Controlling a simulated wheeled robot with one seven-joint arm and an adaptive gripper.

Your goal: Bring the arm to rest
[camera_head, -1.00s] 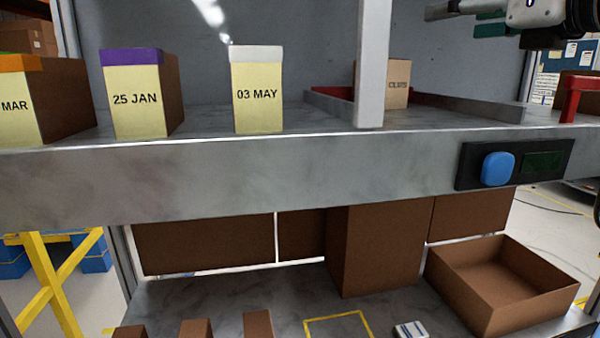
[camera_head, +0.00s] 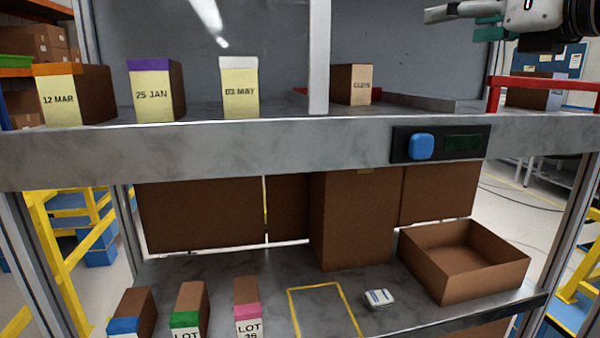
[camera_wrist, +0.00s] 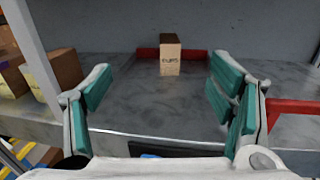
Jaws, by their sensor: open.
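My gripper (camera_head: 455,15) shows at the top right of the head view, in front of and above the upper shelf. In the wrist view my gripper (camera_wrist: 162,95) is open, its green-padded fingers wide apart with nothing between them. Beyond the fingers, a light box with dark print (camera_wrist: 170,54) stands on the shelf by a red edge. The same box also shows in the head view (camera_head: 352,84), apart from my gripper.
The upper shelf (camera_head: 250,150) holds dated boxes, among them 25 JAN (camera_head: 152,95). Its front carries a blue button (camera_head: 421,146). A grey post (camera_head: 319,60) and a red rail (camera_head: 545,83) stand near my arm. Below are lot boxes and an empty open carton (camera_head: 465,275).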

